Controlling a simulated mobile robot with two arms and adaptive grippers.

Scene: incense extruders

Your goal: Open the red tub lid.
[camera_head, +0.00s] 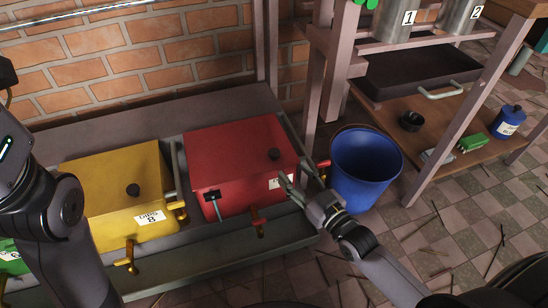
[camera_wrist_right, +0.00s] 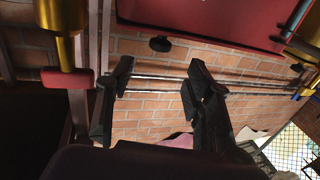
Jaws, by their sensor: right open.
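The red tub (camera_head: 226,205) stands in the metal trough, and its red lid (camera_head: 235,150) lies flat and closed on top. A black knob (camera_head: 274,154) sits on the lid near its right side. My right gripper (camera_head: 301,184) is at the tub's front right corner, just right of the white label and apart from the knob. In the right wrist view, the right gripper (camera_wrist_right: 158,82) is open with nothing between its fingers. The red lid (camera_wrist_right: 215,18) and black knob (camera_wrist_right: 160,44) show beyond them. My left arm enters at the left, but its gripper is not visible.
A yellow tub (camera_head: 110,185) stands left of the red one. A blue bucket (camera_head: 364,165) is close right of my right gripper. Taps with red handles (camera_head: 257,222) stick out from the red tub. A wooden shelf (camera_head: 450,140) stands at the right, and a brick wall (camera_head: 150,65) behind.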

